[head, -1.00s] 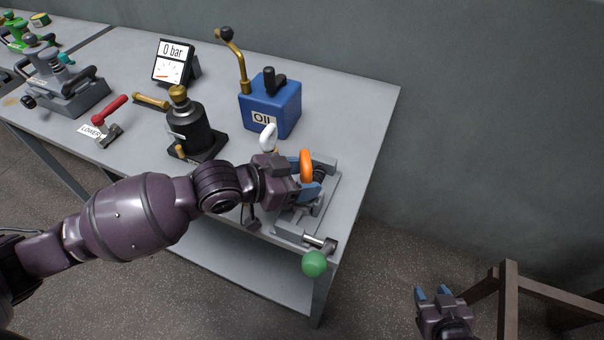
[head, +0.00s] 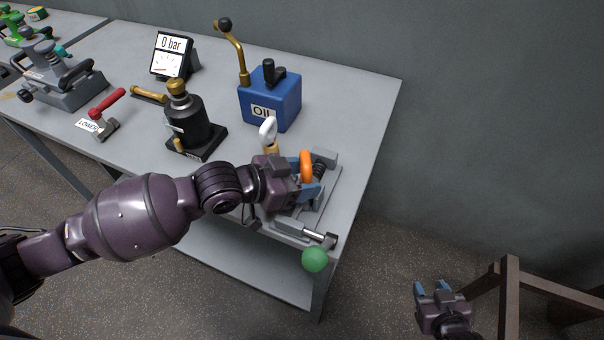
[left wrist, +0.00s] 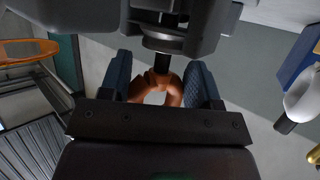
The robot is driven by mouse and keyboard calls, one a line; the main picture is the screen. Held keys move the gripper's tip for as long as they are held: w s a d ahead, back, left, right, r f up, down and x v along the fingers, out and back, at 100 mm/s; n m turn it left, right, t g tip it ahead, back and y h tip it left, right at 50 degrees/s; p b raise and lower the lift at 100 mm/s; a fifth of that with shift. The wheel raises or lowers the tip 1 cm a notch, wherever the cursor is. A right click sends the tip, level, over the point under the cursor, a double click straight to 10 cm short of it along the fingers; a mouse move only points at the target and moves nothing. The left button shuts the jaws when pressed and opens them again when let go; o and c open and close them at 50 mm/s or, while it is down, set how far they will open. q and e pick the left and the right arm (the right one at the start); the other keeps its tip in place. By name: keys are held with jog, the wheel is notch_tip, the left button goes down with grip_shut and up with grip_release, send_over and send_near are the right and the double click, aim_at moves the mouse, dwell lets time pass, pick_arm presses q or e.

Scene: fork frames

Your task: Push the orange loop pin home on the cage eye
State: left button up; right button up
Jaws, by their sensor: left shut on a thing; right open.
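The orange loop pin (head: 306,162) is held upright in my left gripper (head: 303,180), over the grey fixture (head: 325,156) near the table's right end. A dark shaft (left wrist: 162,62) runs from the loop towards a grey body with a round collar (left wrist: 168,40). The cage eye cannot be made out clearly, and how deep the pin sits cannot be told. My right gripper (head: 434,288) is open and empty, low at right beside the table.
A white-looped piece (head: 268,130) stands just behind my left gripper. A blue oil box (head: 272,98) and a black jack (head: 192,128) stand further back. A brown wooden frame (head: 510,300) is beside my right gripper.

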pick_arm(q)
jog(key=shift+f, duration=0.35)
jog(key=shift+f+b, duration=0.4)
jog(key=shift+f, duration=0.2)
jog(key=o, duration=1.1)
jog(key=shift+c, duration=0.2)
jog(key=shift+v, duration=5.45)
jog(key=s+a+f+n+g+y, duration=0.2)
jog(key=s+a+f+n+y, duration=0.45)
jog(key=s+a, duration=0.25)
jog(key=s+a+f+n+g+y, duration=0.1)
jog(key=s+a+f+n+y, duration=0.5)
jog(key=s+a, duration=0.35)
jog(key=w+f+t, duration=0.6)
jog(key=f+t, duration=0.2)
jog(key=f, duration=0.1)
jog(key=shift+w+d+m+p, duration=0.3)
jog(key=shift+w+d+m, duration=0.05)
